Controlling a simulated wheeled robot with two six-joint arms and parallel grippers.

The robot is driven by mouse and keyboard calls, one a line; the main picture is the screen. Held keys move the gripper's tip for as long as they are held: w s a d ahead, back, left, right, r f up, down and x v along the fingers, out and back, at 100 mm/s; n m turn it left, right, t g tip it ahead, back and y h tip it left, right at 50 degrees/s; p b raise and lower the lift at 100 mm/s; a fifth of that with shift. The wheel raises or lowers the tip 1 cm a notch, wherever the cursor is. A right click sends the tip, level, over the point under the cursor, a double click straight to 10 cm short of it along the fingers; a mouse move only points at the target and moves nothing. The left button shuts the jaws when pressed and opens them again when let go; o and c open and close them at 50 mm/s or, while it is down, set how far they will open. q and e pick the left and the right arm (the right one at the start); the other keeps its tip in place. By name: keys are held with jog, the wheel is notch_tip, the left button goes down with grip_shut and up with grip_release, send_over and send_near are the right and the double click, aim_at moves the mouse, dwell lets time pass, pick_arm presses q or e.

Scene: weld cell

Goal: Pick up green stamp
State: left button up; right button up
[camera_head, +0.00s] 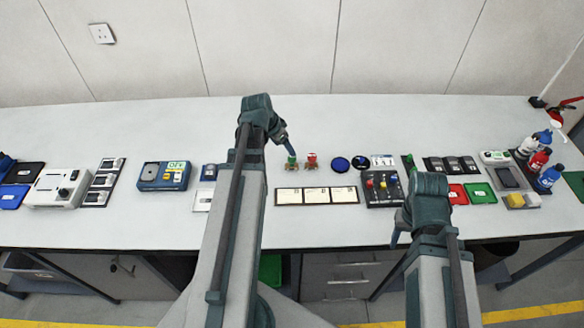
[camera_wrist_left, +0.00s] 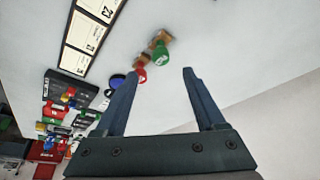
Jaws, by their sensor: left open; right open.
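The green stamp (camera_head: 292,161) stands on the table with its green knob up, just left of the red stamp (camera_head: 311,160). My left gripper (camera_head: 289,147) is just above and behind the green stamp and does not hold it. In the left wrist view the green stamp (camera_wrist_left: 161,55) shows beyond the open, empty fingers (camera_wrist_left: 158,76), roughly between their lines. The red stamp (camera_wrist_left: 141,74) shows there close to one fingertip; I cannot tell whether they touch. My right gripper (camera_head: 396,236) is at the table's front edge, away from the stamps, and mostly hidden by its arm.
A row of three cards (camera_head: 316,195) lies in front of the stamps. Blue round pads (camera_head: 341,164) and a control box (camera_head: 383,190) are to the right. A blue scale (camera_head: 163,176) is to the left. The table behind the stamps is clear.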

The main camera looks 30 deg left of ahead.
aim_at(292, 162)
pick_arm(q)
jog(key=shift+w+b+x, duration=0.1)
jog(key=shift+b+x, duration=1.9)
jog(key=shift+x, duration=0.5)
jog(key=shift+w+b+x, duration=0.15)
jog(key=shift+b+x, duration=1.8)
jog(key=shift+x, duration=0.55)
jog(key=shift+r, duration=0.15)
grip_shut()
